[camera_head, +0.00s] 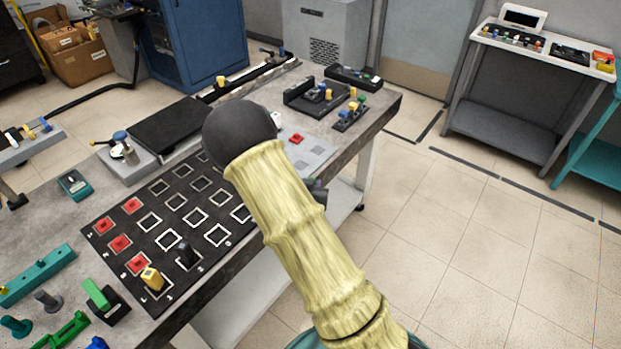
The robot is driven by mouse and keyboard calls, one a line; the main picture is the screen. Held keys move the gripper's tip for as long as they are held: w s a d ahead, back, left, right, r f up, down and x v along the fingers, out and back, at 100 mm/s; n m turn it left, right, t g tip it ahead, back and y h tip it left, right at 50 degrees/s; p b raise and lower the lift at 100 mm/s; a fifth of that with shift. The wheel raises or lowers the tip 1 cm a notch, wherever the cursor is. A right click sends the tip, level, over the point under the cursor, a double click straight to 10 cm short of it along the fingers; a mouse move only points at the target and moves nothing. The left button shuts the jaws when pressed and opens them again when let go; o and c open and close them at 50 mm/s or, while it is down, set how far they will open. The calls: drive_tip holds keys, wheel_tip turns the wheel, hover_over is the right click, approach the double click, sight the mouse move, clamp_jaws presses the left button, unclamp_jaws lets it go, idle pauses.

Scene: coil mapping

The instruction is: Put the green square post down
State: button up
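My arm, in a yellowish sleeve with a black rounded joint, crosses the middle of the view and covers part of the bench. My gripper's fingers do not show. A small dark part peeks out at the sleeve's right side, and I cannot tell what it is. No green square post can be made out for sure. A black board (178,188) with white square outlines lies on the bench. Red squares (120,244) lie along its left side.
A green-handled black block (103,301), a green clamp-like part (68,330) and a teal bar (38,275) lie at the bench's front left. A grey plate (313,152) with pale squares lies beyond my arm. Black trays stand farther back.

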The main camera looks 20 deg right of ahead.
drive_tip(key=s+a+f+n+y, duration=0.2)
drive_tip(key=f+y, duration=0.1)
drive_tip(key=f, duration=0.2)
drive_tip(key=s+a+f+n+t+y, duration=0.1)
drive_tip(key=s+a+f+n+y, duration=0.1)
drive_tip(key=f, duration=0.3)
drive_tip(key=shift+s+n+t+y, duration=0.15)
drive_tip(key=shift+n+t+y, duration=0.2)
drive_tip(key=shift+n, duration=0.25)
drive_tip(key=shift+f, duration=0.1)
